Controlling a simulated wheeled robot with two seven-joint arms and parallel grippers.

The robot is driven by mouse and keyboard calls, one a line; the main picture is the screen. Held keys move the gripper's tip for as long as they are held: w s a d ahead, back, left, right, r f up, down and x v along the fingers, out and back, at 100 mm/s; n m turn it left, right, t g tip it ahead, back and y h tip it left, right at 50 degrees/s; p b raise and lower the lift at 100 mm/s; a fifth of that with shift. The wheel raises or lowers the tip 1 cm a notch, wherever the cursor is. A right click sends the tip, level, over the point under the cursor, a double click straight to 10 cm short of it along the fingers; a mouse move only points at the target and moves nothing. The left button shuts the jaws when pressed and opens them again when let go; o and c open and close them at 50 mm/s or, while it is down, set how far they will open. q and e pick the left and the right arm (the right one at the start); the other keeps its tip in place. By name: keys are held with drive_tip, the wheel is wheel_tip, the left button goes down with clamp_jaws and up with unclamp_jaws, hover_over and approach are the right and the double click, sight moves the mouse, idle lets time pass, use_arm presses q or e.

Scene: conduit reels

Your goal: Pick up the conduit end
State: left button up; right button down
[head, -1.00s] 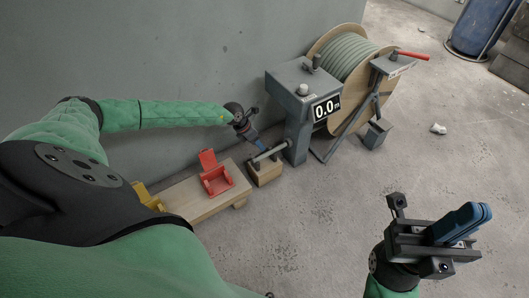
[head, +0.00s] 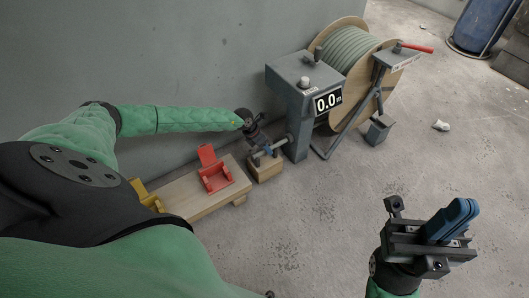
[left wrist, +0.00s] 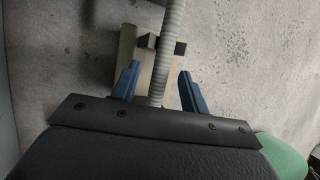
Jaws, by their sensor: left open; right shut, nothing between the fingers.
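The conduit end (left wrist: 170,50) is a pale grey-green ribbed tube in the left wrist view. It runs down from the top edge and passes between the two blue fingers. My left gripper (left wrist: 160,72) is open around it, with a gap visible on each side. In the head view my left gripper (head: 267,151) is at the wooden block beside the grey counter post, and it hides most of the conduit end there. My right gripper (head: 463,213) is shut and empty, in the air at the lower right.
A grey counter machine (head: 302,82) reads 0.0 m. The reel (head: 343,62) of conduit stands behind it. The wooden block (head: 265,171) is under the left gripper. A wooden bench (head: 190,197) carries a red clamp (head: 215,176) and a yellow part (head: 146,196). A wall runs behind.

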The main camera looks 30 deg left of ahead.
use_arm(q)
drive_tip(key=shift+f, duration=0.25)
idle(0.5)
clamp_jaws()
